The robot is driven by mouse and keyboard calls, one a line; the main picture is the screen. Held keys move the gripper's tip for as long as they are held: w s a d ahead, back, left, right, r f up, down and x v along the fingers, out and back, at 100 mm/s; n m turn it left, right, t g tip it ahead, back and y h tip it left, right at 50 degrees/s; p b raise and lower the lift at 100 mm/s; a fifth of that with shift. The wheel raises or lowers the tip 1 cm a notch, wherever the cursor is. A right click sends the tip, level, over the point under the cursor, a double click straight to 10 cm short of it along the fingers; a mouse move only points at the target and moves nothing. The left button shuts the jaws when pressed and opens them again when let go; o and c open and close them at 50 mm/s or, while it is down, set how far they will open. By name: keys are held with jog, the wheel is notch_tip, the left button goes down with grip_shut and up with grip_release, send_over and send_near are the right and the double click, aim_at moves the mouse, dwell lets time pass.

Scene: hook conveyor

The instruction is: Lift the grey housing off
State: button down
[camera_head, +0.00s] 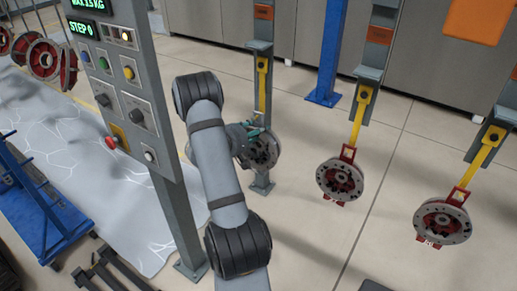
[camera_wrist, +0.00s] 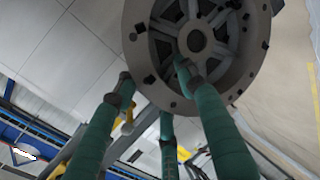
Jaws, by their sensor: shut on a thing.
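The grey housing (camera_head: 264,151) is a round, dark grey ring with a spoked hub. It is at the lower end of a hanging yellow hook (camera_head: 262,88), right beside my gripper (camera_head: 248,137). Whether it still bears on the hook is hard to tell, as the gripper and teal fingers cover part of the contact. In the wrist view the housing (camera_wrist: 143,72) fills the top middle, with its bolted rim and open face toward the camera. My gripper's teal fingers (camera_wrist: 160,88) reach up to it and are shut on it. One fingertip overlaps the open face near the hub.
Two red-and-grey housings (camera_head: 340,178) (camera_head: 442,220) hang from yellow hooks to the right. A grey control post with buttons (camera_head: 125,75) stands close left of my arm. More red wheels (camera_head: 43,58) hang at far left, above a blue cart (camera_head: 45,215). Floor between is open.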

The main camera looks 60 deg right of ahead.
jog(key=shift+w+d+r, duration=0.1)
dwell(0.3)
jog(key=shift+r, duration=0.1)
jog(key=shift+r+b, duration=0.3)
jog(key=shift+r, duration=1.45)
jog(key=shift+a+f, duration=0.15)
jog(key=shift+a, duration=0.25)
jog(key=a+f+b, duration=0.1)
jog(key=a+b, duration=0.4)
jog(key=a, duration=1.2)
jog(key=shift+w+a+f, duration=0.15)
jog(key=shift+w+f, duration=0.1)
jog(key=shift+f, duration=0.05)
